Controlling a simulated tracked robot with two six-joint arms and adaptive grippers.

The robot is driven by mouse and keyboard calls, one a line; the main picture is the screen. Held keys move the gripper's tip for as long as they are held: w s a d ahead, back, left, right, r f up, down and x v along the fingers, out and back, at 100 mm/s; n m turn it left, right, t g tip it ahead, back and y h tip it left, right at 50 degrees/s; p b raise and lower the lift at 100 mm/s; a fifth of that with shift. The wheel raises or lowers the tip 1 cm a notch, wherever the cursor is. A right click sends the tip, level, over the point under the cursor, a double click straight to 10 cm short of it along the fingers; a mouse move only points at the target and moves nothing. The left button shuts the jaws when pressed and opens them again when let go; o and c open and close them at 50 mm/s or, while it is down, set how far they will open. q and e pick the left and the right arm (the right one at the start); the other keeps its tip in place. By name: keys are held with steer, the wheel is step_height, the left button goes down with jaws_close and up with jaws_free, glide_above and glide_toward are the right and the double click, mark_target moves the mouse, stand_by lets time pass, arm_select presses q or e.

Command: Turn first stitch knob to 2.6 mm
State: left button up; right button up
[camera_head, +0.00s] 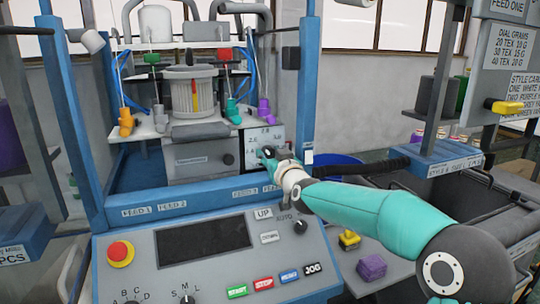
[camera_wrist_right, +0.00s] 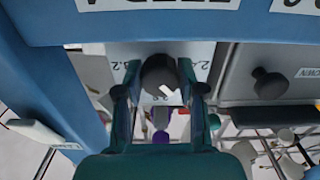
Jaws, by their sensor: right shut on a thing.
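The dark round stitch knob (camera_head: 268,151) sits on a pale dial plate (camera_head: 278,134) with printed numbers, at the right of the knitting machine's grey front. In the right wrist view the knob (camera_wrist_right: 158,72) lies between the two fingers and carries a white pointer mark. Numbers show on both sides of it there, but the exact setting cannot be read. My right gripper (camera_head: 276,154) is shut on the knob; its fingers also show in the wrist view (camera_wrist_right: 160,88). In the head view the gripper partly covers the dial. My left gripper is not in view.
A second dark knob (camera_wrist_right: 268,84) stands close beside the dial. A blue crossbeam (camera_head: 200,197) runs below the dial, above the button panel (camera_head: 205,243). A blue post (camera_head: 305,85) rises just right of the dial. Yarn cones (camera_head: 126,124) and guides stand above.

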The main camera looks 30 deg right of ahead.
steer(key=o, duration=1.1)
steer(key=shift+o, duration=0.2)
steer(key=v, duration=1.2)
steer(key=shift+f, duration=0.15)
